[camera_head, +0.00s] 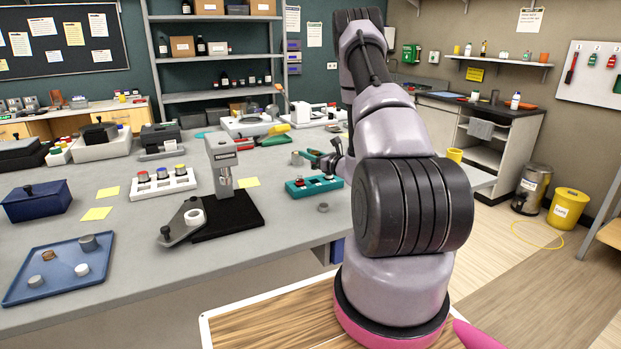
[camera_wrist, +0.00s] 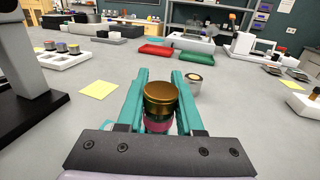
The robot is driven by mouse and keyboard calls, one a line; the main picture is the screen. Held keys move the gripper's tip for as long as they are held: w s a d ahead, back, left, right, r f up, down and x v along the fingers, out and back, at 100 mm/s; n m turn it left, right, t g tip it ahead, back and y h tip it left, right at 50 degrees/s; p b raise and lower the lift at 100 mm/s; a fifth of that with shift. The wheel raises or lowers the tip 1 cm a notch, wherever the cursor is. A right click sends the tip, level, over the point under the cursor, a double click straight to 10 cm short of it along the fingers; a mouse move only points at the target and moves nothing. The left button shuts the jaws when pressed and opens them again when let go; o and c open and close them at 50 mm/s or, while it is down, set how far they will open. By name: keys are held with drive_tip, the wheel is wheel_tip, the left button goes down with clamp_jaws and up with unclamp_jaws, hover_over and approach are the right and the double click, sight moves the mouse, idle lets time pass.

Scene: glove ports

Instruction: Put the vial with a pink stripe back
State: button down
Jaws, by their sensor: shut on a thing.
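The vial with a pink stripe (camera_wrist: 159,125) is between the teal fingers of my gripper (camera_wrist: 161,88) in the wrist view. It has a gold cap (camera_wrist: 161,93), and the pink band shows just below it. The vial's lower part is hidden by the gripper body. A white rack (camera_head: 180,185) at the left holds several capped vials.
Another grey cylinder (camera_head: 323,208) stands at the bench's front. A yellow note (camera_wrist: 98,90) lies on clear bench.

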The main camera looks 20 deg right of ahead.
sight(309, 178)
drive_tip(key=shift+f, duration=3.35)
drive_tip(key=shift+f, duration=0.2)
drive_tip(key=c, duration=0.6)
unclamp_jaws()
drive_tip(key=shift+o, duration=0.2)
drive_tip(key=shift+r, duration=0.15)
drive_tip(key=shift+s+d, duration=0.15)
drive_tip(key=shift+s, duration=0.1)
drive_tip(key=v, duration=1.1)
drive_tip(key=shift+s, duration=0.3)
